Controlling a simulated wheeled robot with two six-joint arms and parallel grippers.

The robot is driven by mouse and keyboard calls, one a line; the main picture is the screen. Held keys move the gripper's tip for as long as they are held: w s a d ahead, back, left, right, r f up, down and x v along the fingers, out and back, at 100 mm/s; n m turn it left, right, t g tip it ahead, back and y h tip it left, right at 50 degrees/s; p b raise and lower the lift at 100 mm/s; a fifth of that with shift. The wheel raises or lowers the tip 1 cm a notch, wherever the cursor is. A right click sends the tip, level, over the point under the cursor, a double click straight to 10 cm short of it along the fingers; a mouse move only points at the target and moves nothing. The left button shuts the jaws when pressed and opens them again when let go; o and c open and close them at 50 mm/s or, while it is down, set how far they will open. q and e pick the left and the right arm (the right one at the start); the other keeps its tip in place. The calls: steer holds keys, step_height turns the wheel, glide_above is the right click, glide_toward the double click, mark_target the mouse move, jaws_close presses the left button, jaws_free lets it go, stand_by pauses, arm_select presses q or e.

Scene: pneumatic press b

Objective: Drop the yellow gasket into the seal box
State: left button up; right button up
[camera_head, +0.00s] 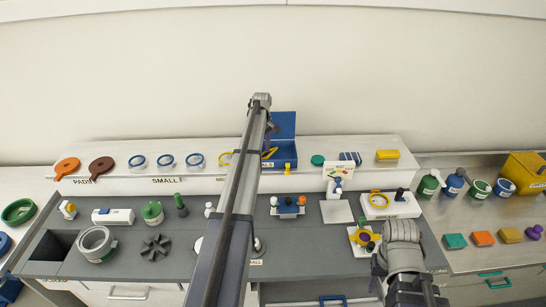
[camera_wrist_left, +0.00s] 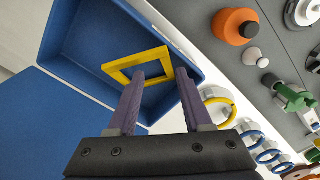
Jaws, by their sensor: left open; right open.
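The seal box is the blue box (camera_head: 281,158) with its lid raised, on the back shelf. The wrist view looks into its open tray (camera_wrist_left: 82,55). The yellow gasket (camera_wrist_left: 128,62), a square frame, shows within the tray's outline, one side between my left fingertips. I cannot tell whether it touches the box floor. My left gripper (camera_wrist_left: 155,80) is open, its two purple fingers apart over the box. In the head view it (camera_head: 270,128) is at the box, partly hidden by my arm. My right gripper (camera_head: 398,258) is at the right front; its fingertips are not clear.
Ring seals (camera_head: 166,160) lie in a row left of the box. A yellow ring (camera_head: 225,158) lies right beside it. A white stand with a card (camera_head: 338,176) stands to the right. Several fixtures, including a grey ring (camera_head: 95,243), fill the dark worktop in front.

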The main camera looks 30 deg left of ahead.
arm_select(q)
step_height(320, 180, up, 8)
steer(key=p, duration=0.7)
steer(key=shift+p, duration=0.35)
steer(key=shift+f, duration=0.15)
steer(key=s+d+f+m+b, duration=0.3)
steer(key=s+d, duration=0.1)
steer(key=d, duration=0.6)
steer(key=s+d+f+m+b, duration=0.3)
steer(key=s+d, duration=0.2)
steer(key=d, duration=0.4)
steer(key=s+d+f+m+b, duration=0.3)
steer(key=s+d, duration=0.1)
steer(key=d, duration=0.6)
steer(key=s+d+f+m+b, duration=0.4)
steer(key=s+d, duration=0.3)
steer(key=s, duration=0.4)
steer(key=s+d+f+m+y+b, duration=0.1)
steer(key=s+d+f+m+b, duration=0.3)
steer(key=s+d+m, duration=0.2)
steer(key=s+d, duration=0.2)
steer(key=s, duration=0.2)
steer(key=shift+s+d, duration=0.3)
steer(key=shift+s, duration=0.05)
